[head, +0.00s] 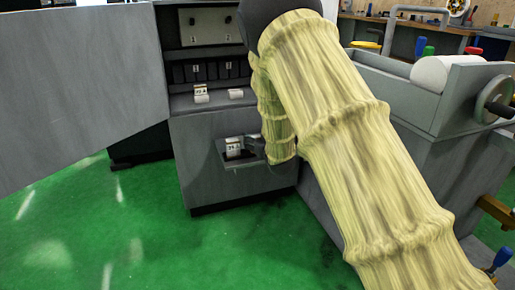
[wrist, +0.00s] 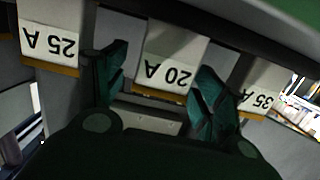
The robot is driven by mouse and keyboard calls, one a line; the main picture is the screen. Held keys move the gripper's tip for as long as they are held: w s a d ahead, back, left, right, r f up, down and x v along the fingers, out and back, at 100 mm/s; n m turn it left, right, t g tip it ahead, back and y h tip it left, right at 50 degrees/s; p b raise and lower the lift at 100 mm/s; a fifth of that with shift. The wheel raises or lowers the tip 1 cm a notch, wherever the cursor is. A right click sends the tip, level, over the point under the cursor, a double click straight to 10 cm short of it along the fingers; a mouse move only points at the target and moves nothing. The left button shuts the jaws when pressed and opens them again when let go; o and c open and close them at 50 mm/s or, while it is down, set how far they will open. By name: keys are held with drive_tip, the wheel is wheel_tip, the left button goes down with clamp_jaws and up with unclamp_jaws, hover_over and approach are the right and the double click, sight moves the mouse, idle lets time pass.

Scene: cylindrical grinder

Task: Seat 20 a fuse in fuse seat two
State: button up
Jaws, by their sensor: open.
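In the wrist view, the 20 A fuse (wrist: 170,70) has a white label, upside down, with an orange-brown strip at its edge. My gripper (wrist: 160,92) is open, with one dark green finger on each side of this fuse. I cannot tell whether the fingers touch it. In the head view, my gripper (head: 256,148) is at the holder (head: 228,163) on the cabinet front, and my arm hides part of it. The numbered fuse seats (head: 211,72) are dark slots inside the open cabinet; seat two is the middle one.
In the wrist view, a 25 A fuse (wrist: 50,38) stands left and a 35 A fuse (wrist: 259,100) right, close to the fingers. White blocks (head: 201,94) sit on the cabinet ledge. The open door (head: 75,90) is at left, the grinder (head: 420,110) at right.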

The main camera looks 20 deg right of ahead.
drive_tip(key=c, duration=1.2)
drive_tip(key=shift+r, duration=0.2)
